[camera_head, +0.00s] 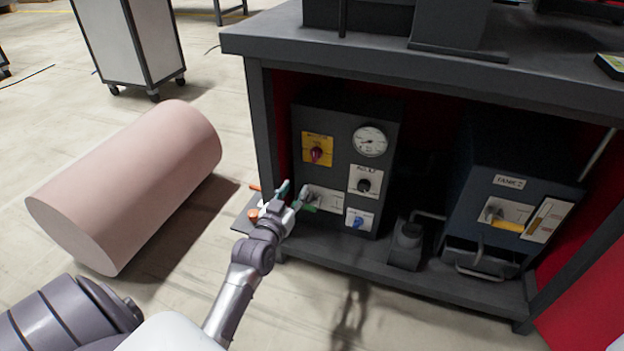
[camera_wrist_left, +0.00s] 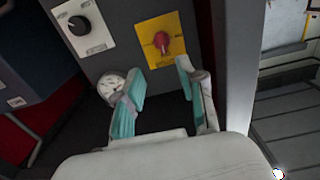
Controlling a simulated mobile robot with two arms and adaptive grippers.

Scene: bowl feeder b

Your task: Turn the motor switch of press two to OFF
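The grey control box (camera_head: 345,120) stands on the lower shelf of the dark bench. On it is a yellow plate with a red rotary knob (camera_head: 316,154), which looks like the motor switch. The knob looks roughly upright, but its lettering is too small to read. The knob also shows in the left wrist view (camera_wrist_left: 162,43), beyond the fingertips. My left gripper (camera_head: 293,190) is open and empty, below and left of the knob in the head view. Its teal fingers are apart in the left wrist view (camera_wrist_left: 164,80), with no contact on the knob visible. My right gripper is not in view.
The same box carries a round gauge (camera_head: 369,141), a black knob (camera_head: 364,186) and a blue knob (camera_head: 358,222). A second box (camera_head: 515,205) stands right. The bench leg (camera_head: 264,150) is close beside my gripper. A pink cylinder (camera_head: 130,185) lies on the floor.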

